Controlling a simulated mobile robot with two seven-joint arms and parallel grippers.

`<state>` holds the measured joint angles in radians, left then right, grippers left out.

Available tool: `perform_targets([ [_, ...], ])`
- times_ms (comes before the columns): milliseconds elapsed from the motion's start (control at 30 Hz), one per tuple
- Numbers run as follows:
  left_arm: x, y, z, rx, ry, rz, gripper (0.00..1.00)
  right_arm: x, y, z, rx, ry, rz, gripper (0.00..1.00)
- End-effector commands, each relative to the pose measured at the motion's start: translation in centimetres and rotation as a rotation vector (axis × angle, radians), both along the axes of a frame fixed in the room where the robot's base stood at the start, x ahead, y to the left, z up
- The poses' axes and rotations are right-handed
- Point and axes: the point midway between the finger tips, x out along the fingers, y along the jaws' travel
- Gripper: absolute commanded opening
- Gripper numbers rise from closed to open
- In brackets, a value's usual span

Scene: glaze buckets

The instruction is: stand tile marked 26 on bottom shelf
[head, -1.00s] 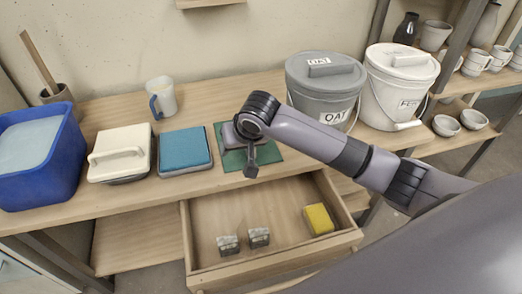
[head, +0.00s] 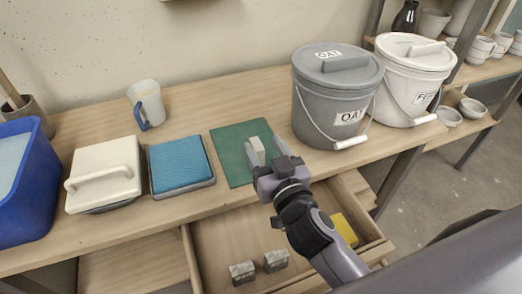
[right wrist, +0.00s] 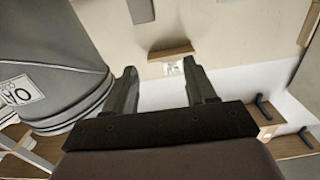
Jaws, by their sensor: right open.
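My right gripper (head: 267,152) is open over the green mat (head: 228,151) on the bench. It also shows in the right wrist view (right wrist: 160,88), with nothing between its fingers. A pale patch shows beside its left finger in the head view; I cannot tell whether it is a tile or part of the finger. Two small grey mottled blocks, a left one (head: 242,272) and a right one (head: 275,261), are in the open drawer. No number 26 is readable. The right wrist view shows a small wooden ledge (right wrist: 171,52) with a small whitish marked piece (right wrist: 173,68) against it. My left gripper is out of view.
The grey OAT bucket (head: 330,100) and a white bucket (head: 410,85) stand right of the mat. A blue sponge pad (head: 180,163), white handled block (head: 104,172), mug (head: 146,103) and blue tub (head: 32,200) are left. A yellow sponge (head: 344,230) is in the drawer (head: 212,235).

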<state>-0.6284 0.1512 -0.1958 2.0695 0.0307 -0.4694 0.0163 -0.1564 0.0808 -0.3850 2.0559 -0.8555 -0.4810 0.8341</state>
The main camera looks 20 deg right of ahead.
Motion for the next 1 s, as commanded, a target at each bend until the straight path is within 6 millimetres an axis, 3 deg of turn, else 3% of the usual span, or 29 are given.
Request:
perform_targets([
  [33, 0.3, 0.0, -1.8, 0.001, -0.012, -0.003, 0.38, 0.1, 0.0, -2.2, -0.002, -0.001, 0.000, 0.56],
  [200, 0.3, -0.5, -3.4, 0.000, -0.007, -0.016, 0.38, -0.1, -0.1, -3.8, -0.014, -0.012, -0.002, 0.56],
  [667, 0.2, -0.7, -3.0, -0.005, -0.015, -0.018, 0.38, 2.3, -0.2, -4.1, -0.020, -0.015, -0.001, 0.56],
  [1000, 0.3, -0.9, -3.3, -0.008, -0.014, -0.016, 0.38, 6.2, -0.5, -5.0, -0.019, -0.015, -0.001, 0.56],
])
